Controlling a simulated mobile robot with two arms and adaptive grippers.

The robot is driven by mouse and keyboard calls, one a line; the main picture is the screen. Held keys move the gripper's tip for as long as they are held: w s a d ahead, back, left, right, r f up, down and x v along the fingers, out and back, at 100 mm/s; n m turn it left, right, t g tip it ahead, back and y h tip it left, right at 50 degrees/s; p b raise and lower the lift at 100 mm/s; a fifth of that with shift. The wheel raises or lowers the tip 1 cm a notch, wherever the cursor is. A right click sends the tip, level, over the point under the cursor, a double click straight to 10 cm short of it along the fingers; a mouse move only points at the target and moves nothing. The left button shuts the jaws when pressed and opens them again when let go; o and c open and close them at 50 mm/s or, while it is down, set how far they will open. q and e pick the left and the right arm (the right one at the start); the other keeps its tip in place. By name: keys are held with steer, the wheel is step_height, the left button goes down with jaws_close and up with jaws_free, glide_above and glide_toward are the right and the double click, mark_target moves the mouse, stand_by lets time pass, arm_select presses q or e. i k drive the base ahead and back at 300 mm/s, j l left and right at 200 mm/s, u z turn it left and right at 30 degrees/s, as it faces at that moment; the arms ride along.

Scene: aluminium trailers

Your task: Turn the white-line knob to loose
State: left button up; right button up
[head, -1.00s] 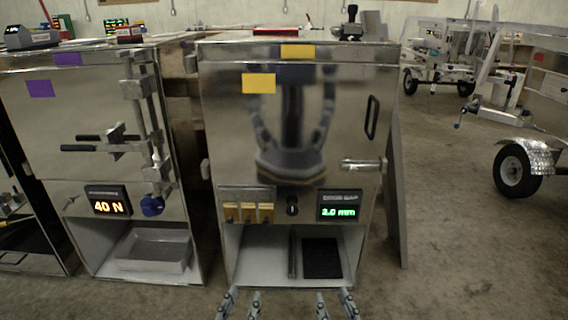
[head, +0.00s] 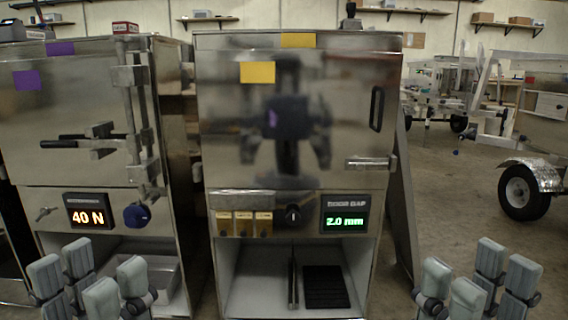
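The black knob (head: 293,214) with a small white mark sits on the front panel of the middle steel cabinet (head: 225,150), between a row of yellow tags (head: 241,224) and a green display reading 2.0 mm (head: 345,221). The mark is too small to read its exact angle. My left gripper (head: 90,283) is at the bottom left, fingers spread and empty, in front of the left cabinet. My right gripper (head: 478,286) is at the bottom right, fingers spread and empty. Both are well apart from the knob, and nothing covers it.
The left cabinet (head: 100,150) has a blue knob (head: 137,215), an orange 40 N display (head: 90,217) and protruding bars. A latch handle (head: 370,163) juts from the middle cabinet's door. Below the knob is an open bay with a black mat (head: 325,287). A trailer wheel (head: 524,192) stands at right.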

mark_target(293, 218)
steer(key=i+u, duration=0.15)
steer(key=u, duration=0.2)
steer(key=i+l+u, duration=0.15)
steer(key=u, duration=0.2)
steer(key=i+l+u, duration=0.1)
steer(key=u, duration=0.25)
